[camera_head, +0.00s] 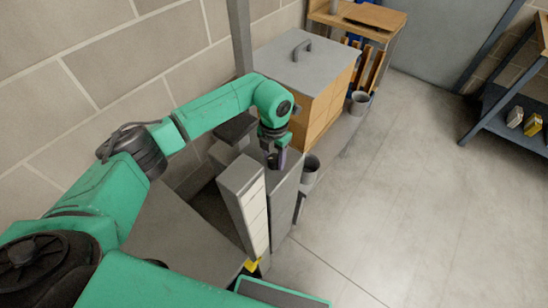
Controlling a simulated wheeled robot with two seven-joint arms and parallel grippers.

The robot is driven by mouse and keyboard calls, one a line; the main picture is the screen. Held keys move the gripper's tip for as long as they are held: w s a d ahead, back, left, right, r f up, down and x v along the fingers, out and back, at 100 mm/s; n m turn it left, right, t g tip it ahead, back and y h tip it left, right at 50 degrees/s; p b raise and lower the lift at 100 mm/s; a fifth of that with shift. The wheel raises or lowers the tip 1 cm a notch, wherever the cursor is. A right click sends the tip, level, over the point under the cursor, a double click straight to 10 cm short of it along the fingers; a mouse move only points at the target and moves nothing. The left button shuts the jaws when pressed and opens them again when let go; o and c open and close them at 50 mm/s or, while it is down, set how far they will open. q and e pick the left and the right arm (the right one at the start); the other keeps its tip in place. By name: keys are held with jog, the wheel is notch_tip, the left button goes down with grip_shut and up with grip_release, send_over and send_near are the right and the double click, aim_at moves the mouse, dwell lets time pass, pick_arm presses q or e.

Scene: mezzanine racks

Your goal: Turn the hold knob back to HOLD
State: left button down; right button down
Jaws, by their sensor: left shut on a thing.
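My left gripper (275,160) reaches in from the left and points down at the top of a grey upright box (284,192) beside the wall. Its fingers are shut on a small dark thing at that top, which I take to be the hold knob. The fingers cover most of it, so its pointer and any HOLD marking cannot be read. My right gripper is not in view.
A white-fronted panel (244,205) stands just left of the grey box. A grey bin (309,174) is at its right. Behind is a wooden cabinet with a grey handled lid (290,63). A dark shelf (500,105) stands far right. The floor between is clear.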

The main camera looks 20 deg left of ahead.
aim_at(274, 158)
pick_arm(q)
jog(key=shift+w+r, duration=0.1)
jog(key=shift+c, duration=1.7)
grip_release()
notch_tip(274, 158, up, 14)
jog(key=b, duration=0.1)
jog(key=shift+r, duration=0.25)
